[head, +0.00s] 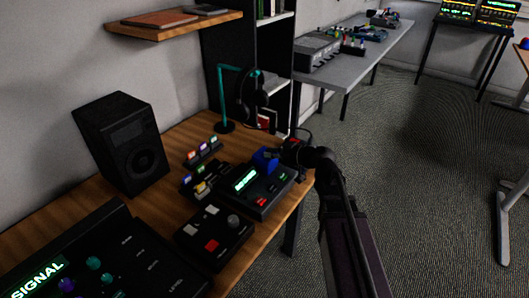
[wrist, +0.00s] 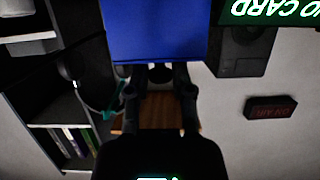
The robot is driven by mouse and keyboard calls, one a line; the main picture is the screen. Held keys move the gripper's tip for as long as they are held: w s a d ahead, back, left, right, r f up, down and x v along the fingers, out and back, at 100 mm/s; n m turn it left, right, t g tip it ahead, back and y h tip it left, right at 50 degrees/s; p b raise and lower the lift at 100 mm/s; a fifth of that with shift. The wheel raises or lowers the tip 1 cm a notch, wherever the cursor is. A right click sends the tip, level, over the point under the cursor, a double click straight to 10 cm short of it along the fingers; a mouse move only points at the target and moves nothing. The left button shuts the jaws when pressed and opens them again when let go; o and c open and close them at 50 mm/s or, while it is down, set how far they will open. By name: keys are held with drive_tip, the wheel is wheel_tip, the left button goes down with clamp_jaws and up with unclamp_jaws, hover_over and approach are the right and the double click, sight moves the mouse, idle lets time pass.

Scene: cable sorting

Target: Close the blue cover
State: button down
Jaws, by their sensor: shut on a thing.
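The blue cover (head: 265,160) stands raised at the back of a black device (head: 262,196) with a lit screen, on the wooden desk. My gripper (head: 283,152) is right beside the cover, at its right side in the head view. In the wrist view the blue cover (wrist: 155,30) fills the top middle as a flat blue panel. My gripper (wrist: 154,70) has its two fingers at the lower edge of this panel and is shut on it. The exact contact is dark and partly hidden. A green lit screen reading "NO CARD" (wrist: 268,10) shows upside down at the top right.
A black control box (head: 213,238) with a red button, small cartridges in holders (head: 202,152) and a teal headphone stand (head: 224,100) are near the device. A black speaker (head: 122,145) stands at the left. A larger console (head: 100,255) is in front. Floor at right is open.

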drive_tip(key=shift+d, duration=0.1)
drive_tip(key=c, duration=0.5)
unclamp_jaws()
drive_tip(key=shift+w+f, duration=0.1)
drive_tip(key=shift+c, duration=0.2)
